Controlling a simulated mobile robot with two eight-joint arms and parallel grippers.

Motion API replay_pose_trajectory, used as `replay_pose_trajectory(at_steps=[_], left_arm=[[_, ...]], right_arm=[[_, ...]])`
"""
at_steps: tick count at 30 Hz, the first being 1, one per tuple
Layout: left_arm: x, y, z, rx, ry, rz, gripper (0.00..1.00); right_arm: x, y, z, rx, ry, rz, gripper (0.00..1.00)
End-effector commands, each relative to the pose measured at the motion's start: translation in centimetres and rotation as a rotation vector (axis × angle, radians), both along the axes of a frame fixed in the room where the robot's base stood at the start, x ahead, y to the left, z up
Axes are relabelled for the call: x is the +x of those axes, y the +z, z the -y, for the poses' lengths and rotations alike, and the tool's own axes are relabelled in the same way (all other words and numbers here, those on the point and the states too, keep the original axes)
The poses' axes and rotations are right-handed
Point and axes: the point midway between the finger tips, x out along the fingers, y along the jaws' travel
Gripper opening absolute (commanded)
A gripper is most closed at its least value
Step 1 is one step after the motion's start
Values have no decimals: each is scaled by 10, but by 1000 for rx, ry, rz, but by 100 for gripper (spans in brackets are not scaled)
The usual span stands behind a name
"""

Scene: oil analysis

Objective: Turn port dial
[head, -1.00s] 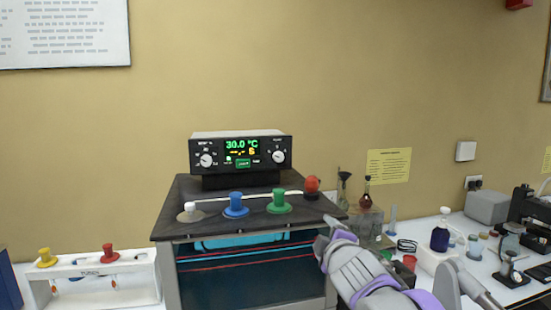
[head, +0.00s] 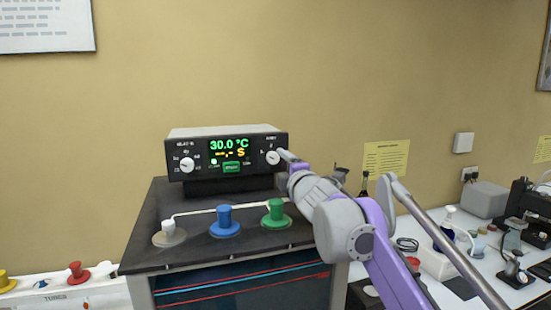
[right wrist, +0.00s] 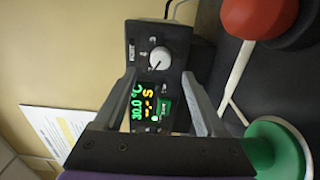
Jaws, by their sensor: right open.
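A black control box (head: 190,152) with a lit display reading 30.0 °C has two white dials on its front. The left dial (head: 187,165) is clear of my arm. The right dial (head: 273,157) has small print that I cannot read for certain as the port dial. My right gripper (head: 287,157) is at the right end of the box, close to that dial. In the right wrist view, the white dial (right wrist: 159,58) shows ahead between the two spread fingers of my right gripper (right wrist: 158,75), which is open and empty. My left gripper is out of view.
The box stands on a dark-topped bath (head: 150,215) with a white (head: 169,232), a blue (head: 224,222) and a green stopper (head: 276,213). A red ball-topped part (right wrist: 262,15) shows in the wrist view. Glassware and bottles stand on the right bench.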

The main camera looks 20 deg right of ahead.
Motion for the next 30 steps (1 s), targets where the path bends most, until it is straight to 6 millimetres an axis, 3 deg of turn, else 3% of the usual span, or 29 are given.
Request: replay_pose_trajectory(at_steps=[3,9,21,23,30], left_arm=[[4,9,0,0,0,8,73],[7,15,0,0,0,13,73],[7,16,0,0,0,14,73],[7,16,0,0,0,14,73],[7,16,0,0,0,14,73]], right_arm=[[24,4,-1,1,1,3,73],[48,2,-1,1,-1,1,73],[57,0,-2,1,-1,0,73],[57,1,-2,1,-1,0,66],[57,1,-2,1,-1,0,23]])
